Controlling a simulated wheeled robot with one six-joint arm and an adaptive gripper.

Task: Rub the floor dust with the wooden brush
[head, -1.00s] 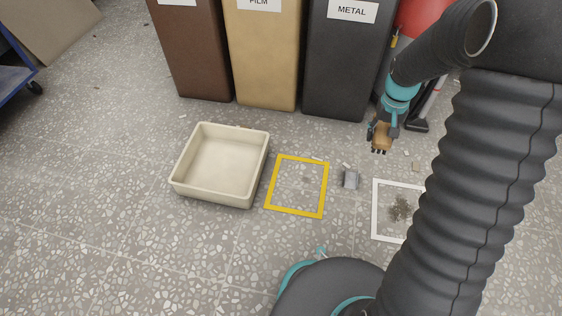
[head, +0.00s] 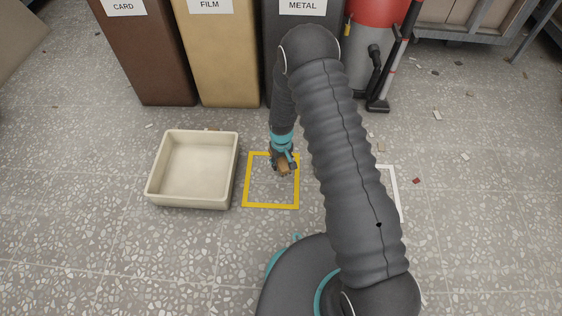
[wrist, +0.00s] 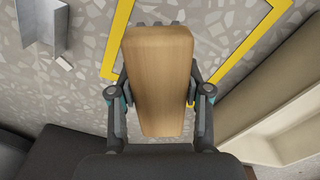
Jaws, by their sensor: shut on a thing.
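The wooden brush (head: 285,168) is in my gripper (head: 283,160), over the upper part of the yellow floor frame (head: 245,182). The dust patch is hidden behind my arm in the head view.
A cream tray (head: 192,203) stands left of the yellow frame. Brown, tan and dark bins (head: 215,70) line the back. A grey metal piece (wrist: 46,25) lies on the floor in the wrist view. A red and grey vacuum (head: 375,60) stands back right. Floor at front left is clear.

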